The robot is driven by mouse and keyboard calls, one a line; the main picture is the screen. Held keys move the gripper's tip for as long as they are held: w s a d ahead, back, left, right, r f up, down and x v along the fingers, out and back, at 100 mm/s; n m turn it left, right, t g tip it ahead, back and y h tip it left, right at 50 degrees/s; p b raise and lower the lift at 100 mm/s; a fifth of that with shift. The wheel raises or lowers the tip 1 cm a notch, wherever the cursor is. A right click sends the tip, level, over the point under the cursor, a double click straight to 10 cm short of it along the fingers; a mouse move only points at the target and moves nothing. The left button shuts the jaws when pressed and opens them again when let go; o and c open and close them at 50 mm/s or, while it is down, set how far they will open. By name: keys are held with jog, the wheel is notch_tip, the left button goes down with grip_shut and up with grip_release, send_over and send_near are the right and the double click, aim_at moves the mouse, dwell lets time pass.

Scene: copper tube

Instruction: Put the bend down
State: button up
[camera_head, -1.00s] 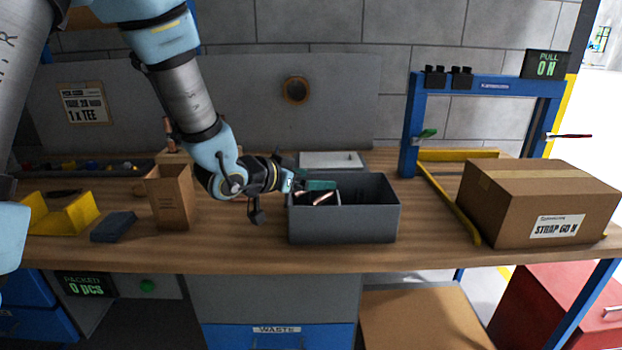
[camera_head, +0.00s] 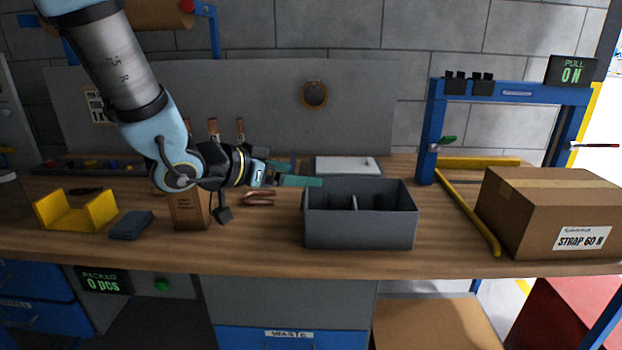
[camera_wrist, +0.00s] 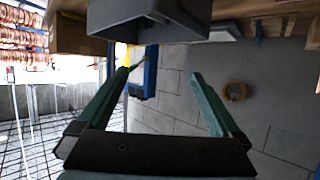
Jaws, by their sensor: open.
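My gripper (camera_head: 303,181) is open, its green fingers just above and left of the grey divided bin (camera_head: 360,228). In the wrist view nothing shows between the spread fingers (camera_wrist: 160,95), and the bin (camera_wrist: 130,22) is at the top edge. Curved copper pieces (camera_head: 259,198) lie on the bench left of the bin, below my wrist. I cannot tell whether one of them is the bend of the task. The bin's floor is hidden by its front wall, so a bend inside cannot be seen.
A cardboard carton (camera_head: 545,215) and a blue frame (camera_head: 432,130) stand at right. A small brown box (camera_head: 190,212), a dark blue block (camera_head: 131,225) and a yellow holder (camera_head: 75,212) are at left. A white-topped box (camera_head: 345,165) is behind the bin.

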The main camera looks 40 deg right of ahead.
jog(key=shift+s+a+r, duration=0.1)
jog(key=shift+a+r, duration=0.15)
jog(key=shift+a, duration=0.45)
jog(key=w+a+f+n+t+y, duration=0.25)
jog(key=w+a, duration=0.25)
jog(key=a, duration=0.3)
jog(key=w+a+f+n+t+y, duration=0.1)
jog(key=w+a+f+n+y, duration=0.1)
jog(key=w+a+n+y, duration=0.4)
jog(key=w+a+f+n+t+y, duration=0.1)
jog(key=w+a+f+t, duration=0.15)
jog(key=a, duration=0.65)
jog(key=s+a+f+n+g+y, duration=0.1)
jog(key=s+a+n+g+y, duration=0.1)
jog(key=a, duration=0.5)
jog(key=s+a+f+n+g+y, duration=0.1)
jog(key=s+a+n+g+y, duration=0.1)
jog(key=a, duration=0.5)
jog(key=s+n+g, duration=0.1)
jog(key=s+n, duration=0.1)
jog(key=s, duration=0.1)
jog(key=shift+s+a+f+g, duration=0.25)
jog(key=shift+s+a+g, duration=0.15)
